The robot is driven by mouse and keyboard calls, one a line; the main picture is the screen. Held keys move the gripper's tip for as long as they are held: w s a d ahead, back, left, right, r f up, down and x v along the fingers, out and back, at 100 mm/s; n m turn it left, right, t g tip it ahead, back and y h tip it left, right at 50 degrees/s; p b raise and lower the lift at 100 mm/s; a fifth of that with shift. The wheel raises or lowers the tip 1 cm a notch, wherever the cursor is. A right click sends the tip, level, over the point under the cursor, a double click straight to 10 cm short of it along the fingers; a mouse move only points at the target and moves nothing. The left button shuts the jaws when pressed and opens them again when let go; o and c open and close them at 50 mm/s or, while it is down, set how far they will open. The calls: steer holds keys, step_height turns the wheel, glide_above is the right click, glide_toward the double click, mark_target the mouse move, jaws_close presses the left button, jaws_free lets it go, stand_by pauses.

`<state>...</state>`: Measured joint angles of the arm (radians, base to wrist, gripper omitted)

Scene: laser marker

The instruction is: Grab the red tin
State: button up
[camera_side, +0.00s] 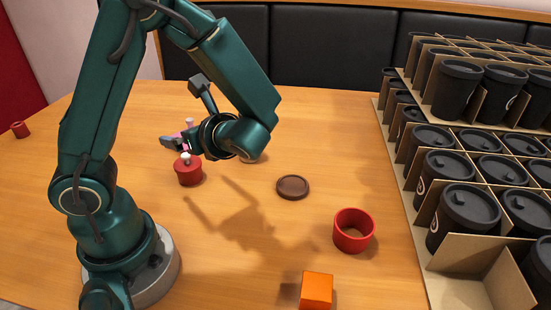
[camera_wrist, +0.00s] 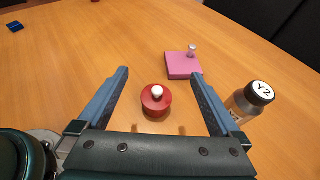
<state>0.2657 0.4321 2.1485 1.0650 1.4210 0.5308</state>
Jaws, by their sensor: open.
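The red tin (camera_side: 188,173) is a short round tin with a white knob on top, standing upright on the wooden table near my arm. In the wrist view the tin (camera_wrist: 155,106) appears between my two fingers, with a gap on either side. My gripper (camera_wrist: 159,75) is open with nothing held. In the side view my gripper (camera_side: 172,143) shows just above the tin in the picture, partly hidden by my wrist. I cannot tell its exact height over the tin.
A pink block (camera_wrist: 183,65) with a white knob stands beyond the tin. A bottle marked Y2 (camera_wrist: 250,102) stands close to the right finger. A brown disc (camera_side: 293,187), red ring (camera_side: 354,244), orange cube (camera_side: 316,291) and cup crates (camera_side: 470,290) lie to the right.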

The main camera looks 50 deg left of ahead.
mark_target(194, 173)
step_height(194, 173, down, 10)
steer(key=shift+f, duration=0.25)
steer(key=shift+a+f, duration=0.1)
steer(key=shift+f, duration=0.05)
steer(key=shift+x, duration=2.45)
jaws_close()
